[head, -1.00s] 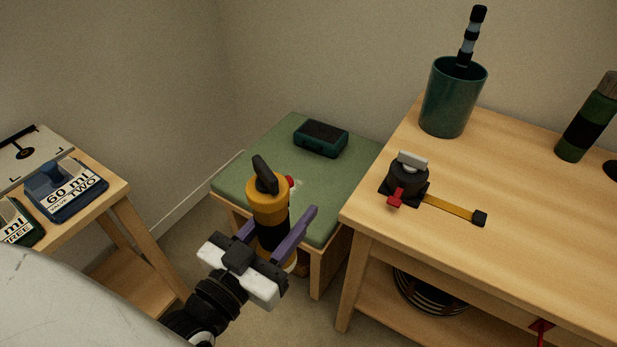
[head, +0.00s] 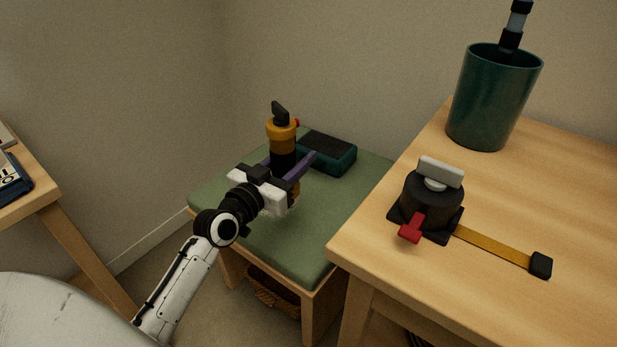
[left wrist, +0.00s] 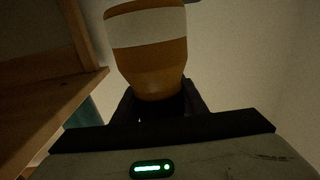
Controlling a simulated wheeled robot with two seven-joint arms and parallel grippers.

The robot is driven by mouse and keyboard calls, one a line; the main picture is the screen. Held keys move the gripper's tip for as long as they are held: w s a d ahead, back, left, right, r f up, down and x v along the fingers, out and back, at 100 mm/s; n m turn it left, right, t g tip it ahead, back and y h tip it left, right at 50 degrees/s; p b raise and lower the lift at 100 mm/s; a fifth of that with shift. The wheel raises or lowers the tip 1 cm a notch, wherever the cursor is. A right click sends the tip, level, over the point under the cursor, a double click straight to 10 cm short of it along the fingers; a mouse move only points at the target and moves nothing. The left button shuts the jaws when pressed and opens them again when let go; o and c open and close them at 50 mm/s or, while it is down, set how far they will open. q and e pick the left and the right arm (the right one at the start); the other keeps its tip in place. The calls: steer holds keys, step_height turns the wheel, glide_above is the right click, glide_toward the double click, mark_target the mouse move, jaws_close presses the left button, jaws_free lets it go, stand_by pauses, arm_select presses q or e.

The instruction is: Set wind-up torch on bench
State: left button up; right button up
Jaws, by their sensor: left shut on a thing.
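The wind-up torch (head: 281,133) is orange and black with a dark crank on top and a small red button. It stands upright in my left gripper (head: 289,160), whose purple fingers are shut around its black middle. In the left wrist view the torch (left wrist: 150,58) shows as an orange body with a pale band, between the fingers. The bench (head: 275,235) has a green padded top on a wooden frame. The torch appears over the bench top; the gripper hides much of its lower end, and I cannot tell whether it touches the pad. My right gripper is not in view.
A dark teal box (head: 328,154) lies on the bench, behind and right of the torch. A wooden table (head: 520,200) at right bears a green cup (head: 492,98) and a black device with a red lever (head: 432,200). The front of the bench is clear.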

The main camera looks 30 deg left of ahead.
arm_select(q)
steer(key=f+b, duration=0.2)
steer(key=f, duration=0.1)
steer(key=f+b, duration=0.2)
steer(key=f, duration=0.1)
steer(key=f+b, duration=0.2)
steer(key=f, duration=0.1)
steer(key=shift+w+a+f, duration=0.25)
steer(key=shift+f, duration=0.15)
steer(key=shift+r, duration=0.1)
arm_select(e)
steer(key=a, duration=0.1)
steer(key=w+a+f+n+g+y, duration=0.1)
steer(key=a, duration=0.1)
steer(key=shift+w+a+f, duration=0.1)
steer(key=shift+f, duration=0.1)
arm_select(q)
steer(key=o, duration=0.8)
steer(key=shift+f, duration=0.3)
steer(key=o, duration=0.5)
steer(key=shift+c, duration=0.2)
steer(key=shift+r, duration=0.15)
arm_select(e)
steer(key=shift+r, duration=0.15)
